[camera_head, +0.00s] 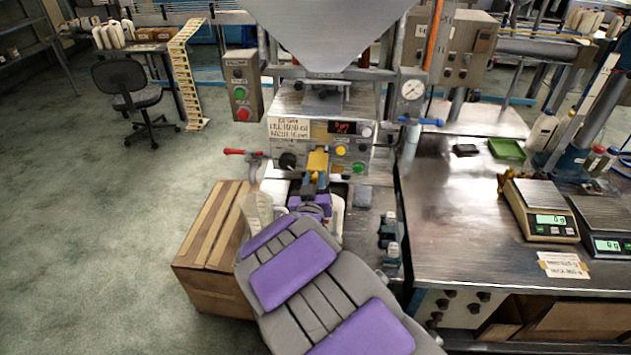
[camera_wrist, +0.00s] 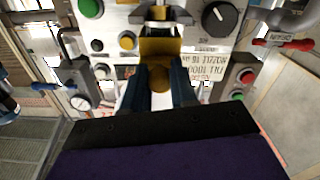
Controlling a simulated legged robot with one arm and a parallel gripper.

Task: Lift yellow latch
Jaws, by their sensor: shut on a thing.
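In the wrist view the yellow latch (camera_wrist: 160,47) shows upside down in the middle, with a rounded lower end between my fingers. My gripper (camera_head: 315,180) is at the latch, at the end of my purple and grey arm. In the wrist view its two dark blue fingers (camera_wrist: 160,82) stand on either side of the latch's rounded end and are shut on it. The exact finger contact is partly hidden in the head view.
A red-handled valve (camera_head: 245,152) sticks out left of the latch. A cardboard box (camera_head: 212,245) stands on the floor to the left. A steel table (camera_head: 450,230) with scales (camera_head: 540,210) is at the right. A steel hopper (camera_head: 325,30) hangs above.

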